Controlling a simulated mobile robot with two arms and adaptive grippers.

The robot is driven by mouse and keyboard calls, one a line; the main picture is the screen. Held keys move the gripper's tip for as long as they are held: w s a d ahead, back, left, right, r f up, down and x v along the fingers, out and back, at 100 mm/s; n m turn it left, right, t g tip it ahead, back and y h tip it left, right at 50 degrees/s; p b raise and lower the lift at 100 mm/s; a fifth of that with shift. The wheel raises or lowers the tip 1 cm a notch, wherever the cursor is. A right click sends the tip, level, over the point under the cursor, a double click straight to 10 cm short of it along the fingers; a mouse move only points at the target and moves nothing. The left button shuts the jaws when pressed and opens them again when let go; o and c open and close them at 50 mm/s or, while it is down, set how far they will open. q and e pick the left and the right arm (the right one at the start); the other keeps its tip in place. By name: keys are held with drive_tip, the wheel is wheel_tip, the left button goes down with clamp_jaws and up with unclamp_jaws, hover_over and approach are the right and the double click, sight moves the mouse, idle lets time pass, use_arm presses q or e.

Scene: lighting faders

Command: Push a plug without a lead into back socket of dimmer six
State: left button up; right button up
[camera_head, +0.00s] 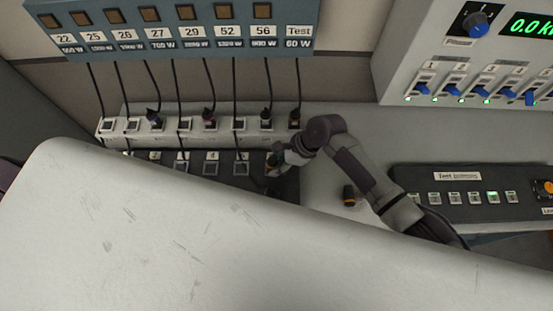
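The dark dimmer strip (226,157) with back sockets lies below a white strip of sockets, left of centre. Its right end, at my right gripper, is partly hidden. My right gripper (274,163) points left and down over that right end. A small dark shape shows at its fingertips, but I cannot tell whether it is a held plug, or how far the fingers are apart. My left gripper is not in view.
The white strip (170,125) carries several plugs, with leads hanging from the labelled lamp panel (180,30). A console with blue faders (470,90) stands at the right back. A dark test panel (470,195) lies at right. A large pale surface blocks the lower view.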

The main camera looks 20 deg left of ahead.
drive_tip(key=shift+o, duration=1.3)
drive_tip(key=shift+w+a, duration=0.1)
drive_tip(key=shift+w, duration=0.05)
drive_tip(key=shift+r, duration=0.15)
drive_tip(key=v, duration=1.1)
drive_tip(key=shift+d+r, duration=0.3)
drive_tip(key=shift+w, duration=0.1)
